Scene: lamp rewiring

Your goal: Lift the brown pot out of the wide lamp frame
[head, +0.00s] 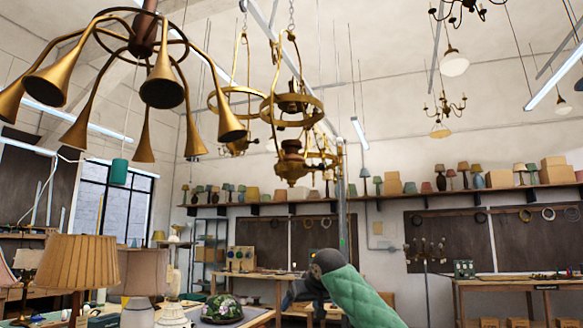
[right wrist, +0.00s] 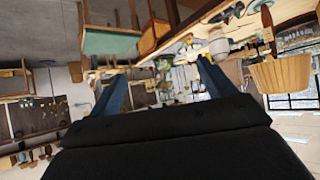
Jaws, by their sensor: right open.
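A brass lamp frame with a wide ring (head: 318,108) hangs from a chain, high in the middle of the head view. A dark brown rounded body (head: 291,103) sits within its ring, and a brown and brass body (head: 291,165) hangs below; I cannot tell which is the brown pot. A similar frame (head: 237,90) hangs just to the left. My right gripper (head: 290,297) is low in the head view, well below the frames, with its arm behind it. In the right wrist view (right wrist: 160,82) its two blue fingers are apart with nothing between them. My left gripper is out of sight.
A chandelier with several brass horns (head: 142,85) hangs at upper left. Shaded lamps (head: 78,262) and a floral dome (head: 222,307) stand at lower left. A long shelf (head: 400,195) of lampshades and a workbench (head: 515,283) line the back. The air between gripper and frames looks clear.

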